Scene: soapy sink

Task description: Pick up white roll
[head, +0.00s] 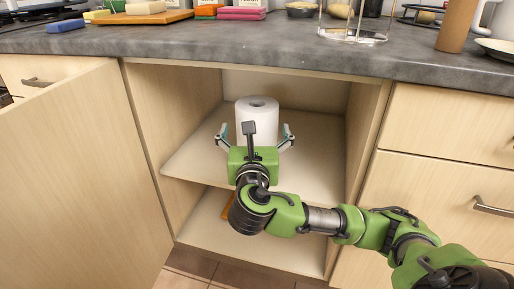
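The white roll (257,107) stands upright on the upper shelf (318,150) of the open cabinet. Its top and upper side show; its lower part is hidden behind my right gripper. My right gripper (254,135) reaches into the cabinet from the right. Its two fingers are spread apart, one on each side of the roll, with the palm in front of it. I cannot tell whether the fingertips touch the roll. My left gripper is not in view.
The cabinet door (75,165) stands open at the left. The dark countertop (200,42) runs above the cabinet and holds sponges, a wire stand and other items. Drawers (440,130) are at the right. An orange item, mostly hidden, lies on the lower shelf (200,225).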

